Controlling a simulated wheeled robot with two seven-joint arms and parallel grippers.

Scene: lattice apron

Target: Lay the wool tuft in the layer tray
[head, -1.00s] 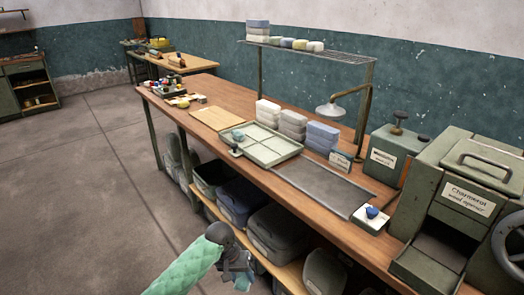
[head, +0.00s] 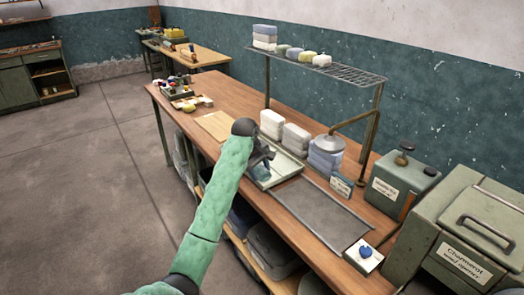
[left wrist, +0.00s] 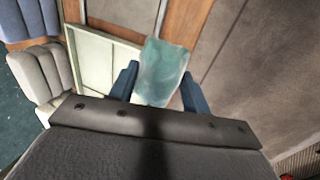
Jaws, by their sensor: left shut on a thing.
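My left gripper (head: 260,163) is shut on the wool tuft (left wrist: 160,72), a soft blue-green pad held between two dark blue fingers in the left wrist view. In the head view the tuft (head: 262,173) shows only in part below the gripper. The layer tray (head: 289,167), pale green and shallow with a raised rim, lies on the bench under and beside the gripper. My arm hides its left part. In the left wrist view the tray (left wrist: 92,62) is left of and behind the tuft. I cannot tell how high the tuft is above it. My right gripper is out of view.
A dark mat (head: 322,214) lies to the right, a light board (head: 215,125) to the left. A wire shelf (head: 335,68) spans above.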

